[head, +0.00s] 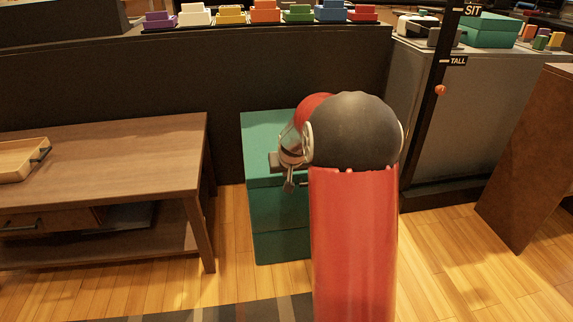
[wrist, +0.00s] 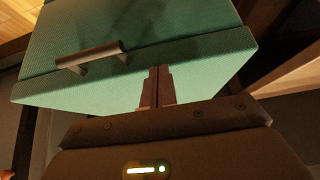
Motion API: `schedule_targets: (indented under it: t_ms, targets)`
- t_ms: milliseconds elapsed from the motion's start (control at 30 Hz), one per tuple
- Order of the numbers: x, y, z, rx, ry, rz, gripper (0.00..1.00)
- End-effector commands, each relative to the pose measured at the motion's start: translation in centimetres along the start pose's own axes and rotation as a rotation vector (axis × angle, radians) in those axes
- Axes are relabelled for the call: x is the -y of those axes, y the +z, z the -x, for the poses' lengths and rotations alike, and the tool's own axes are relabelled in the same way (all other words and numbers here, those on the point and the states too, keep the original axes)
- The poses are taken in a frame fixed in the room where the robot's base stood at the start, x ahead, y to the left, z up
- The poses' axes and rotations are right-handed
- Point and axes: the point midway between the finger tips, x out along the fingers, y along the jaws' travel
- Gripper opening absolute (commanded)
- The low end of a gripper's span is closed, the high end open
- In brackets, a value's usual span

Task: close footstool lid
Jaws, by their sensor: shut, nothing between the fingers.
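The teal footstool (head: 270,228) stands on the wood floor against the dark partition, its right part hidden behind my red arm. Its flat top, the lid (head: 262,128), looks roughly level; I cannot tell if it is fully down. In the wrist view the ribbed teal footstool (wrist: 205,75) fills the upper middle, with a dark bar handle (wrist: 90,55) near an edge line. My gripper (head: 288,186) is at the footstool's front side in the head view. In the wrist view its fingers (wrist: 158,72) are together and empty, overlapping the teal face; contact is unclear.
A wooden table (head: 110,145) with a tray (head: 25,160) stands to the left. A grey cabinet (head: 470,120) and a dark post marked SIT and TALL (head: 432,100) are to the right. A brown panel (head: 525,160) stands far right. Floor (head: 235,220) shows between table and footstool.

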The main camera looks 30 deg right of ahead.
Motion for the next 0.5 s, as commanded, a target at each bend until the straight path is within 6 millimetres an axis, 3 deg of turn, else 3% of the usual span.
schedule_targets:
  t_ms: [100,500]
  targets:
    - [-0.01,0.93,-0.96,0.003,0.0,0.0,0.0]
    - [-0.02,1.37,-1.17,0.016,0.0,0.0,0.0]
